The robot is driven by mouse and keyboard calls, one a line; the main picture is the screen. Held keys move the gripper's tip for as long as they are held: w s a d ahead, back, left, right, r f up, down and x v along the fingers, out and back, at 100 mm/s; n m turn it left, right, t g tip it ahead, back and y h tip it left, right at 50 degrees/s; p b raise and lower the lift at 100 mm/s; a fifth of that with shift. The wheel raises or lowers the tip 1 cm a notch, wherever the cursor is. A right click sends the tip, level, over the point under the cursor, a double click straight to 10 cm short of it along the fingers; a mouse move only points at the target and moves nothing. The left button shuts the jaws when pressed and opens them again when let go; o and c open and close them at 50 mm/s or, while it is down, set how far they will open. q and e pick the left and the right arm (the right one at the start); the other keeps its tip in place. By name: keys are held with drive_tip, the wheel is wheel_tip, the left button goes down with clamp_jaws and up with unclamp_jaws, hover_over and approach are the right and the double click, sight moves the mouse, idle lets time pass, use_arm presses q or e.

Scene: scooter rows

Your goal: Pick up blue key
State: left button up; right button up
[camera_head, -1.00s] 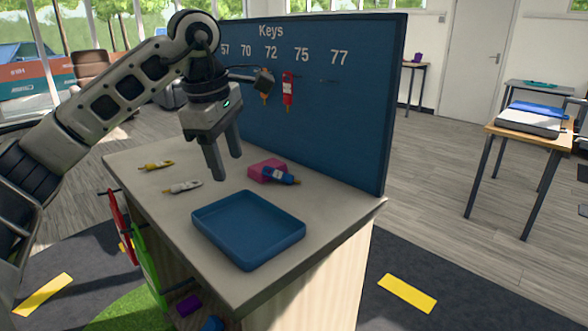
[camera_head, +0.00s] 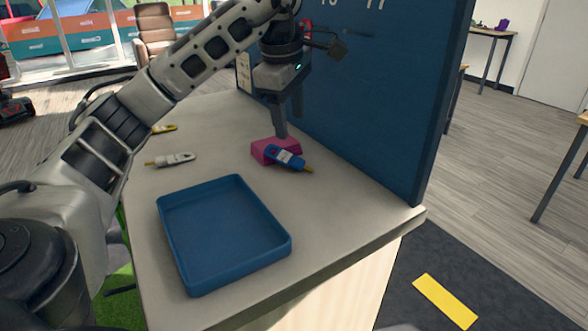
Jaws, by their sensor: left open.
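The blue key (camera_head: 287,158) has a blue tag with a white label and a brass-coloured tip. It leans tilted against a pink block (camera_head: 268,150) on the counter, near the blue key board. My left gripper (camera_head: 279,121) points down just behind and above the pink block and the key. It is open and holds nothing. One finger partly hides the other, and I cannot tell whether a fingertip touches the block. My right gripper is not in view.
A blue tray (camera_head: 222,235) lies on the counter (camera_head: 340,225) in front of the key. A white key (camera_head: 171,160) and a yellow key (camera_head: 163,128) lie to the left. The blue key board (camera_head: 400,100) stands along the right edge like a wall.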

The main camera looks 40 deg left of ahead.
sight(296, 159)
use_arm(q)
drive_tip(key=b+x, duration=0.1)
drive_tip(key=x, duration=0.8)
drive_tip(key=shift+d+f, duration=0.1)
drive_tip(key=shift+f, duration=0.1)
drive_tip(key=c, duration=1)
drive_tip(key=shift+o, duration=0.2)
drive_tip(key=shift+r, duration=0.1)
